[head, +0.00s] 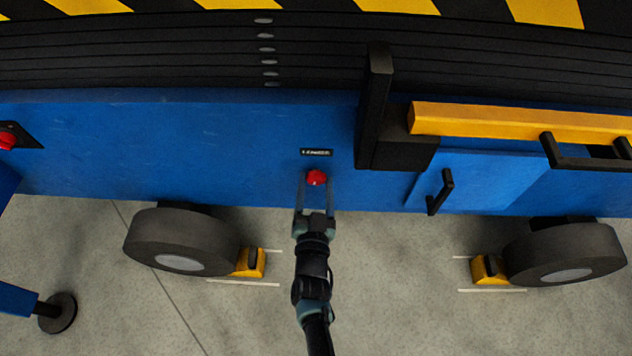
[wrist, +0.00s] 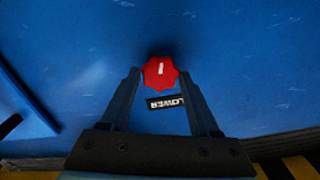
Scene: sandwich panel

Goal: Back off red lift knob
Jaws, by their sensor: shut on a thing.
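The red knob (head: 316,177) sits on the blue side panel, just under a small black label (head: 316,152). In the wrist view the knob (wrist: 160,72) has a lobed rim and a short white mark on its face. The label (wrist: 165,103) there is upside down and appears to read "LOWER". My gripper (head: 314,183) reaches up to the panel from below. In the wrist view its two fingers (wrist: 160,78) stand on either side of the knob, shut on it. The finger contact itself is hard to see.
Another red button (head: 7,140) is on a black plate at the far left. A black post (head: 375,105), a yellow bar (head: 520,122) and a black handle (head: 440,192) stand out on the right. Wheels (head: 180,241) with yellow chocks (head: 250,262) are below; grey floor lies between them.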

